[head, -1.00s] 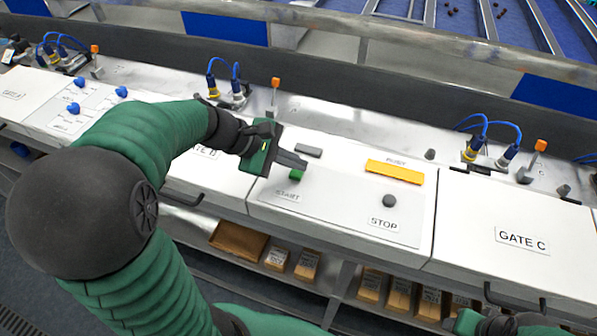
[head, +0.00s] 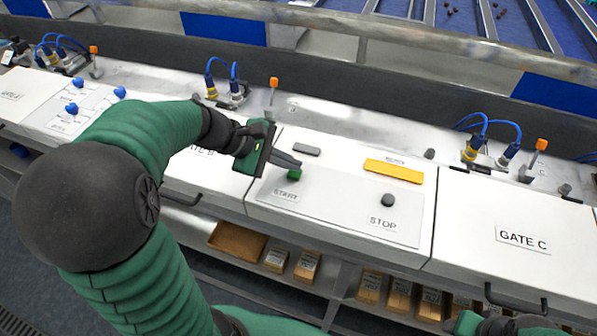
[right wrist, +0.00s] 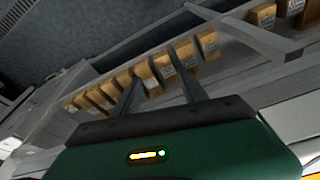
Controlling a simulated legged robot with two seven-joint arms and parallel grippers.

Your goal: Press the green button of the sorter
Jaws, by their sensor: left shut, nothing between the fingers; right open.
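The green button (head: 294,174) sits above the START label (head: 285,195) on the sorter's white control panel (head: 335,208). My left gripper (head: 298,164) is shut and empty. Its fingertips are just above and behind the green button in the head view and cover part of its top edge; I cannot tell whether they touch it. My right gripper (right wrist: 158,92) is open and empty in the right wrist view, over the shelf of boxes. In the head view only a part of the right arm shows at the bottom right edge.
The GATE C cover (head: 515,262) lies to the right, with blue cables (head: 488,130) behind. Small boxes (head: 305,266) stand on a shelf below.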

